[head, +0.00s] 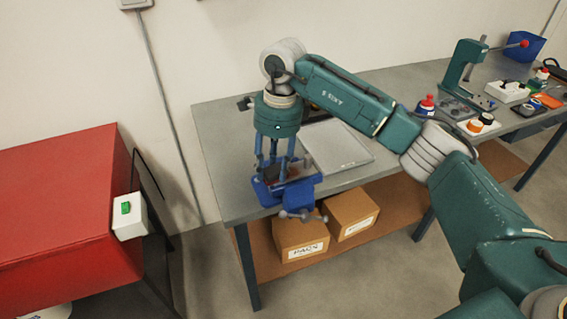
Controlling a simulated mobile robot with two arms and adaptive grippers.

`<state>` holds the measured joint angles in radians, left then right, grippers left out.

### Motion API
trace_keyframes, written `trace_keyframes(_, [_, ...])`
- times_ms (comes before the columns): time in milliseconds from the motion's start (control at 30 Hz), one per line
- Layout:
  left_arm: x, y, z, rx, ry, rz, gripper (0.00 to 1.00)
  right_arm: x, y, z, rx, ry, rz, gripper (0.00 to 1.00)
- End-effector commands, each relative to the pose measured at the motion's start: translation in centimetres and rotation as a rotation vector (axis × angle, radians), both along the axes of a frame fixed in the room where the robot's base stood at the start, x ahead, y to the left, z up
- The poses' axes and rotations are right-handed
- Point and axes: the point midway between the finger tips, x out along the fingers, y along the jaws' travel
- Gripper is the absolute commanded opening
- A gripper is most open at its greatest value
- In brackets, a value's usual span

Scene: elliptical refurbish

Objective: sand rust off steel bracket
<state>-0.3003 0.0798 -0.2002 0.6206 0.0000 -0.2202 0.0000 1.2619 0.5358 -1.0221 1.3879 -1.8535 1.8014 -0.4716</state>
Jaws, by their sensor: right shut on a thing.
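My right arm comes in from the right and reaches over the grey workbench (225,165). My right gripper (273,172) points down at a blue vise (300,192) on the bench's front left part. Its fingers are shut on a small dark brown-red block, which looks like a sanding block (272,173), at the vise jaws. A rusty or dark piece, perhaps the steel bracket, seems to sit in the jaws, but fingers and vise hide most of it. I cannot tell whether block and bracket touch. My left gripper does not show.
A flat grey plate (335,147) lies right of the vise. A green press (463,70), bottles and small tools crowd the bench's right end. Cardboard boxes (300,238) stand on the shelf below. A red cabinet (60,205) with a green switch stands left, with a floor gap between.

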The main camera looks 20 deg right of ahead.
Motion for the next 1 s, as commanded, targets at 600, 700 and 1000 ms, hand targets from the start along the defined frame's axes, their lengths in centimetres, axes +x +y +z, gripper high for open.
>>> trace_keyframes(600, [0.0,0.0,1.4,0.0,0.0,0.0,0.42,0.1,0.3,2.4,0.004,-0.003,0.001,0.16])
trace_keyframes(700, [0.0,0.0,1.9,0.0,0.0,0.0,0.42,0.1,0.2,3.5,0.004,-0.005,0.0,0.16])
trace_keyframes(1000, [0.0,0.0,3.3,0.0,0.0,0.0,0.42,0.1,0.2,6.2,0.003,-0.004,0.0,0.16])
